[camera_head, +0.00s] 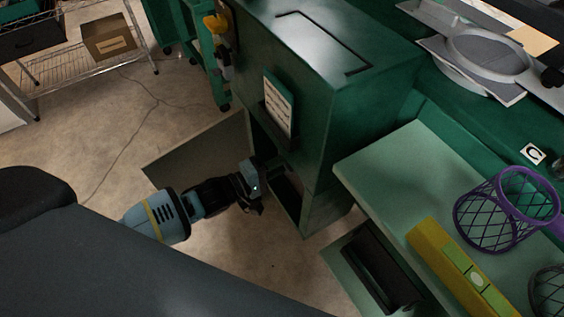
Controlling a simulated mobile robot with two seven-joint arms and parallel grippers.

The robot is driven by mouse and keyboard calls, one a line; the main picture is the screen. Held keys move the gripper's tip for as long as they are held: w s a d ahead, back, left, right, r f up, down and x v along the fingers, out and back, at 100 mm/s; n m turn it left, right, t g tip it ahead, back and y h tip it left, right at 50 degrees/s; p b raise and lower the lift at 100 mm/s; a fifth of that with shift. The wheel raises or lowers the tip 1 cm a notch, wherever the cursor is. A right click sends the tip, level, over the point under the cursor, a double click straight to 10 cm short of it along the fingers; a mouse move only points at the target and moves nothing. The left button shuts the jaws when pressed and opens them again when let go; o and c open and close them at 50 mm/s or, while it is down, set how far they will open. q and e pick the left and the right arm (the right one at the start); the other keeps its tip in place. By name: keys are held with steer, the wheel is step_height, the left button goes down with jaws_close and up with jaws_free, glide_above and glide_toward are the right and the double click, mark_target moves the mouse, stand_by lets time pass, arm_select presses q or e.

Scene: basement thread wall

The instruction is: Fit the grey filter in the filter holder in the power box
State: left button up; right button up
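A tall green cabinet (345,110), which may be the power box, stands in the middle with a low opening (284,190) in its front and a panel (200,160) swung out to the left. My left gripper (258,194) is at the front of this opening. Its fingers are small and dark, so I cannot tell whether they are open or hold anything. I cannot make out a filter holder; the inside of the opening is dark. I cannot pick out the grey filter with certainty. My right gripper is out of view.
A light green bench (390,160) on the right holds a purple wire basket (487,222) and a yellow-green level (462,270). A dark box (380,268) is below it. A wire shelf (75,70) stands upper left. The floor left of the cabinet is mostly clear.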

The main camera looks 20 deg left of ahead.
arm_select(q)
steer(key=o, duration=0.3)
steer(key=v, duration=0.7)
steer(key=shift+s+a, duration=0.25)
steer(key=shift+s, duration=0.1)
